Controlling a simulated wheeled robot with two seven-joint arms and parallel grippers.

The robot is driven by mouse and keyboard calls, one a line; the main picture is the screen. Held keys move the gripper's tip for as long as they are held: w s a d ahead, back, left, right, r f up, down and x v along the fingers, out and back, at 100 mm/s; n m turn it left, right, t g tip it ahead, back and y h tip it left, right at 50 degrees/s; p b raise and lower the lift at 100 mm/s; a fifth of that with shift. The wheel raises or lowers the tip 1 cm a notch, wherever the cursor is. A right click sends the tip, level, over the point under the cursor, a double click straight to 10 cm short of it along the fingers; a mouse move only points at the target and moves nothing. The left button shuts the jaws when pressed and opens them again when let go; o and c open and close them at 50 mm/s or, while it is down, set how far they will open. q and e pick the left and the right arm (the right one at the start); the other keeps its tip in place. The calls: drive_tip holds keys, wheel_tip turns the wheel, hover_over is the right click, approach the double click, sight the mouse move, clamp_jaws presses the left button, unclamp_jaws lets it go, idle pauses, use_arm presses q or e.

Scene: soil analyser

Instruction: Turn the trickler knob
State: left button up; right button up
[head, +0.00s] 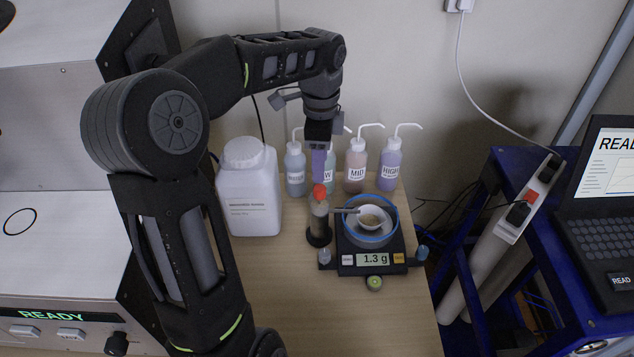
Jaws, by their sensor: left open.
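The trickler (319,222) is a small upright cylinder on a dark round base. A red knob (319,191) sits on its top and a thin spout points right over a white dish (370,218) holding some brown material. The dish stands on the balance (358,262), whose display reads 1.3 g. My left gripper (319,177) points down directly over the red knob, with its purple-grey fingers at or just above it. It is open; whether the fingers touch the knob cannot be told. My right gripper is not in view.
A large white jug (250,190) stands left of the trickler. Several wash bottles, including a purple one (390,167), stand behind it. A blue-framed stand with a laptop (605,180) is at the right. The wooden tabletop (300,310) is clear in front.

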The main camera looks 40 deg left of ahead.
sight(320, 187)
use_arm(q)
wheel_tip(320, 187, down, 8)
drive_tip(key=shift+r+p, duration=0.15)
drive_tip(key=shift+p, duration=0.2)
clamp_jaws()
idle(0.5)
